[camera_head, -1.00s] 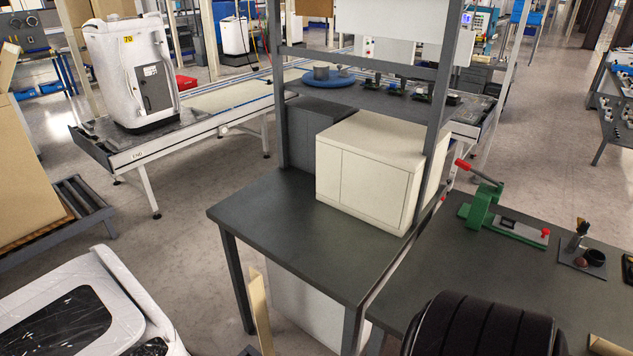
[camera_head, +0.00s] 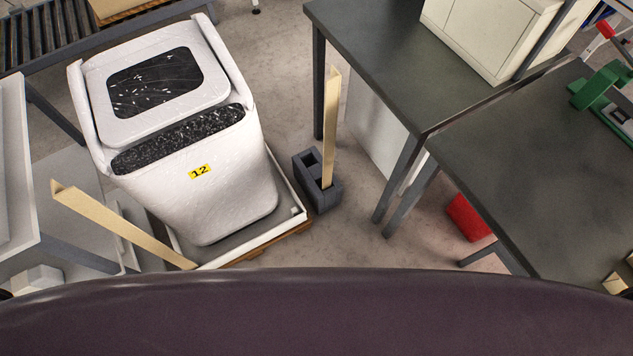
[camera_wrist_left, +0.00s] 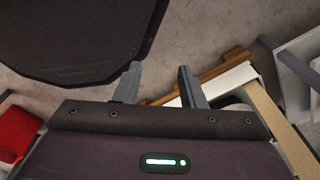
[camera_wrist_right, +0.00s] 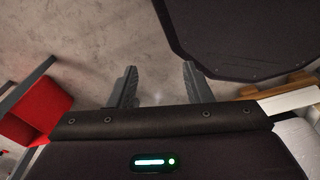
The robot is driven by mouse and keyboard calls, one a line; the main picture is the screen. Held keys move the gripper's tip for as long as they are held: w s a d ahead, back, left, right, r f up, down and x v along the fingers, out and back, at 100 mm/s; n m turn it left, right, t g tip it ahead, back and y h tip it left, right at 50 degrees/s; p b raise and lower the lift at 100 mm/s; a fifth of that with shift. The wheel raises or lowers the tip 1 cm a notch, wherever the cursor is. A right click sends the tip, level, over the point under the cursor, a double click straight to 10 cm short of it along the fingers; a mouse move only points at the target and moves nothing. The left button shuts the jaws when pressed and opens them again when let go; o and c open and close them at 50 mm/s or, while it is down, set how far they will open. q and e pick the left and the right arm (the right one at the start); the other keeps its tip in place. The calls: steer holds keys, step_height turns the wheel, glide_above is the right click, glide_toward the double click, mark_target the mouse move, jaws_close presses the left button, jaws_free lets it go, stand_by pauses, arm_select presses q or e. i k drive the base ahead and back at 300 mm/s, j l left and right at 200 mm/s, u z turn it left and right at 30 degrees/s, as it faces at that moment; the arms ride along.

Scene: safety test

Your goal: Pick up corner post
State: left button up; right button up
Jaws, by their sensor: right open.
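A tan corner post (camera_head: 329,130) stands upright in a dark grey holder block (camera_head: 318,195), right of the white wrapped unit marked 12 (camera_head: 185,125). A second tan corner post (camera_head: 122,228) rises slantwise in the picture at the front-left corner of the pallet tray (camera_head: 258,234) under that unit. A tan strip that looks like a post (camera_wrist_left: 278,125) shows at the right of the left wrist view. My left gripper (camera_wrist_left: 160,82) has its fingers apart and empty above the floor and pallet edge. My right gripper (camera_wrist_right: 158,82) is open and empty above bare floor. Neither gripper shows in the head view.
A dark workbench (camera_head: 390,60) and a second bench (camera_head: 530,170) stand at the right, with a red bin (camera_head: 467,217) beneath. A roller conveyor (camera_head: 45,40) lies at the upper left. Floor is clear between the holder block and bench legs.

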mark_target(74, 199)
steer(key=k+j+u, duration=0.1)
steer(key=u, duration=0.4)
steer(key=j+u, duration=0.2)
steer(key=u, duration=0.3)
steer(key=j+u, duration=0.2)
steer(key=u, duration=0.3)
